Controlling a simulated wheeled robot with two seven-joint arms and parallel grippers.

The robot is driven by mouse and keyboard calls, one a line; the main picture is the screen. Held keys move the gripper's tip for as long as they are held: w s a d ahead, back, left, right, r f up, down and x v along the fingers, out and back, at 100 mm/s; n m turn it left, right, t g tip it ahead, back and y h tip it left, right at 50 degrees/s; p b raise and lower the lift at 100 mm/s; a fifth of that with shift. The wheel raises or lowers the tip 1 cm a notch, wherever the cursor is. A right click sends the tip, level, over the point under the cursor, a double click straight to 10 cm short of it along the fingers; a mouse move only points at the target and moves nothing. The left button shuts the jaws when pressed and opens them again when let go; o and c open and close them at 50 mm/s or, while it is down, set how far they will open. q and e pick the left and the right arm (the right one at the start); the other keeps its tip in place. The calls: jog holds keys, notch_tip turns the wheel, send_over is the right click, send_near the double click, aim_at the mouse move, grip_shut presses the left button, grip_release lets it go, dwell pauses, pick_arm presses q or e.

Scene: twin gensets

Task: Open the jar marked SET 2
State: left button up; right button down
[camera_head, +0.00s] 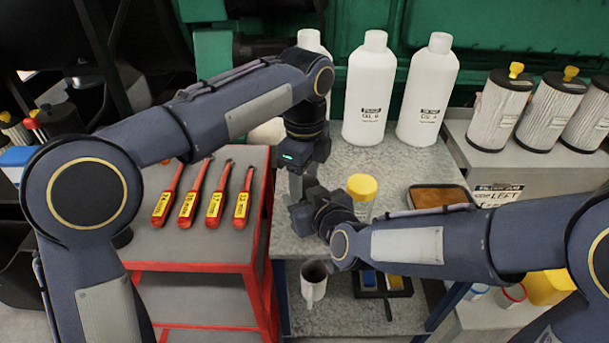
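A jar with a yellow lid (362,186) stands upright on the grey top of the middle cart, just right of my grippers. Its lid is on. My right wrist partly covers its lower body, and I cannot read any SET 2 mark on it. My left gripper (298,186) points down over the cart top, left of the jar. My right gripper (306,212) reaches in from the right, in front of the jar, and its tip overlaps my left gripper's tip in the picture. Whether either holds something between them is hidden; their fingers are too small and covered to read.
White bottles (370,88) stand behind on the cart. A brown tray (440,195) lies right of the jar. Red-handled tools (205,200) lie on the red cart at left. Filters (498,112) stand at right. A mug (314,284) sits on the lower shelf.

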pick_arm(q)
jog(key=o, duration=0.4)
jog(key=shift+o, duration=0.2)
jog(key=shift+r, duration=2.25)
jog(key=shift+d+r+m, duration=0.2)
jog(key=shift+r+m, duration=0.65)
jog(key=shift+m, duration=0.15)
jog(key=shift+a+r+m, duration=0.2)
jog(key=shift+r+m, duration=0.5)
jog(key=shift+f, duration=3.85)
jog(key=c, duration=1.1)
jog(key=shift+o, duration=0.2)
